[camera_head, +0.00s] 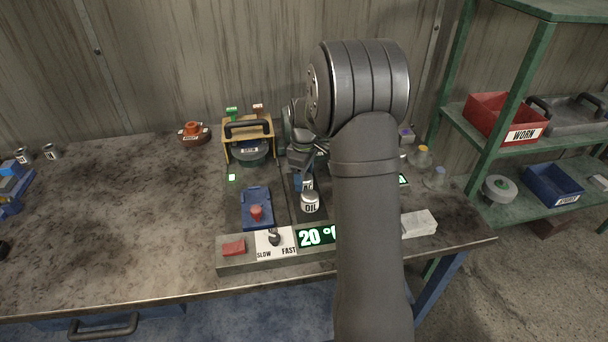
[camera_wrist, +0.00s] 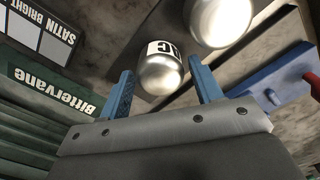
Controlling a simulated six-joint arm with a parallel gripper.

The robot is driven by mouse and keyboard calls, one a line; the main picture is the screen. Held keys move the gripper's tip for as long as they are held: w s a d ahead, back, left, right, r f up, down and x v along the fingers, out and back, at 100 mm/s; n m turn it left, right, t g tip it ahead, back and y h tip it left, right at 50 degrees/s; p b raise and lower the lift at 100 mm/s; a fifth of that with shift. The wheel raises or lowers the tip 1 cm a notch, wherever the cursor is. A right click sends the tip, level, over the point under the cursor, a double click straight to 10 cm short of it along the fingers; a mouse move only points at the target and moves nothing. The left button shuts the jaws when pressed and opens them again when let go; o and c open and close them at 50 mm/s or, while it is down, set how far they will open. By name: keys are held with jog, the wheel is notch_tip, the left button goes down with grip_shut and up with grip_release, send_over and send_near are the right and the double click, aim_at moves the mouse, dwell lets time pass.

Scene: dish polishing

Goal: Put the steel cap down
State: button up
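In the wrist view a steel cap (camera_wrist: 160,75) with a rounded end and a partly readable black-and-white label is between the two blue fingers of my gripper (camera_wrist: 161,66). The fingertips are very close to its sides; I cannot tell whether they touch it. In the head view my gripper (camera_head: 303,181) points down at the middle of the bench station, with a white label (camera_head: 308,185) showing beside a blue finger. A larger steel rounded body (camera_wrist: 222,18) is close beside the cap in the wrist view.
A blue fixture with a red knob (camera_head: 256,212) stands left of the gripper, with a wooden frame holding a black handle (camera_head: 248,129) behind. A front panel shows a SLOW/FAST dial (camera_head: 274,238) and a green 20 degree display (camera_head: 315,236).

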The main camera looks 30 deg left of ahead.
jog(key=shift+o, duration=0.5)
jog(key=shift+r, duration=0.1)
notch_tip(320, 180, up, 12)
dwell(0.4)
notch_tip(320, 180, down, 12)
jog(key=shift+f, duration=0.15)
jog(key=shift+r, duration=1.95)
